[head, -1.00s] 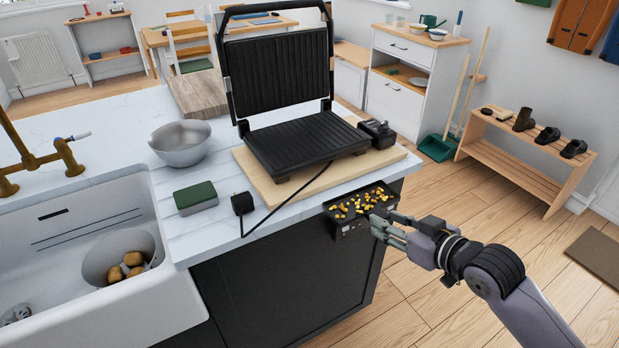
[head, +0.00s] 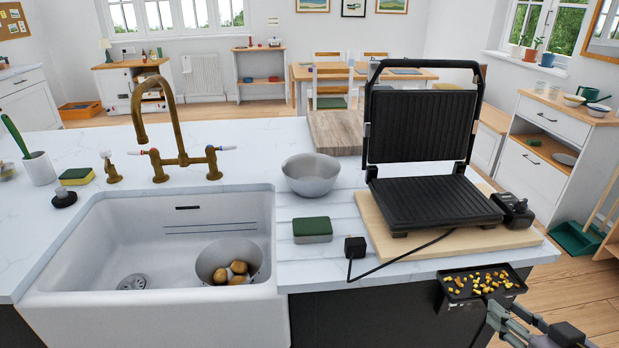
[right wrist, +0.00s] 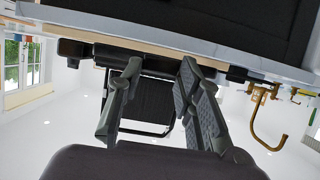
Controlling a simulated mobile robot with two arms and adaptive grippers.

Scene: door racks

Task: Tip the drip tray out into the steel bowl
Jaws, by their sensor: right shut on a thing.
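The drip tray (head: 458,298) is a small black tray at the counter's front edge, below the grill, with yellow bits on its floor. It looks about level. My right gripper (head: 497,314) is at the tray's near side, shut on it; the lower picture edge cuts off part of the hand. In the right wrist view, its two fingers (right wrist: 162,70) reach up to a dark part under the counter edge. The steel bowl (head: 311,184) stands upright on the counter, left of the grill, and looks empty. My left gripper is not in view.
The open grill (head: 435,203) stands on a wooden board (head: 387,238), its cable and plug (head: 355,247) in front.

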